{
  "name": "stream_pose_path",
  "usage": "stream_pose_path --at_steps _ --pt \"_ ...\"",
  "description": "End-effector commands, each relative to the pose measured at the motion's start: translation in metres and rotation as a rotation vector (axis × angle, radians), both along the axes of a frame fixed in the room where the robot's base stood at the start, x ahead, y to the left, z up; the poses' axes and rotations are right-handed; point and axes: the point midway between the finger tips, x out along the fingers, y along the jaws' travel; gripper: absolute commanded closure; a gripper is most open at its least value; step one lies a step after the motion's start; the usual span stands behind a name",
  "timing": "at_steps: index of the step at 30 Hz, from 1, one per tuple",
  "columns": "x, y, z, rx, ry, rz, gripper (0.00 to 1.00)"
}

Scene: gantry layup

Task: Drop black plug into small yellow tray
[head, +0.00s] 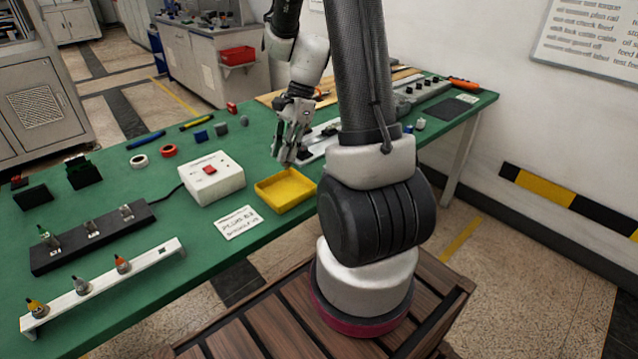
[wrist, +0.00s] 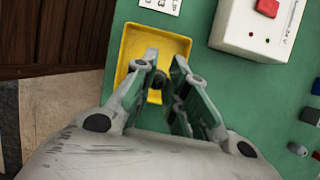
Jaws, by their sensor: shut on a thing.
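The small yellow tray (head: 283,193) lies on the green table, in front of my arm's base. It also shows at the top of the wrist view (wrist: 140,40), and its visible floor is bare. My gripper (head: 285,161) points down above the tray's back edge in the head view. In the wrist view my gripper (wrist: 163,72) has its fingertips over the tray, shut on the small dark black plug (wrist: 158,79). Most of the plug is hidden between the fingers, and the head view does not show it clearly.
A white box with a red button (head: 211,178) stands just left of the tray. A written card (head: 239,222) lies in front of it. Black (head: 92,236) and white (head: 103,284) racks with small parts are at the left. Tape rolls and small blocks lie behind.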

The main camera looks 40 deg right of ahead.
Motion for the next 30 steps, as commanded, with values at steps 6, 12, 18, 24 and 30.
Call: stream_pose_path --at_steps 6,12,18,24,30 --pt "-0.001 0.0 -0.011 0.002 -0.016 0.051 1.0" --pt "-0.001 0.0 -0.036 0.002 -0.015 0.05 1.0" --pt "-0.001 0.0 -0.055 0.001 -0.017 0.049 1.0" --pt "-0.001 0.0 -0.061 0.0 -0.018 0.049 1.0" --pt "-0.001 0.0 -0.061 0.0 -0.018 0.049 0.84"
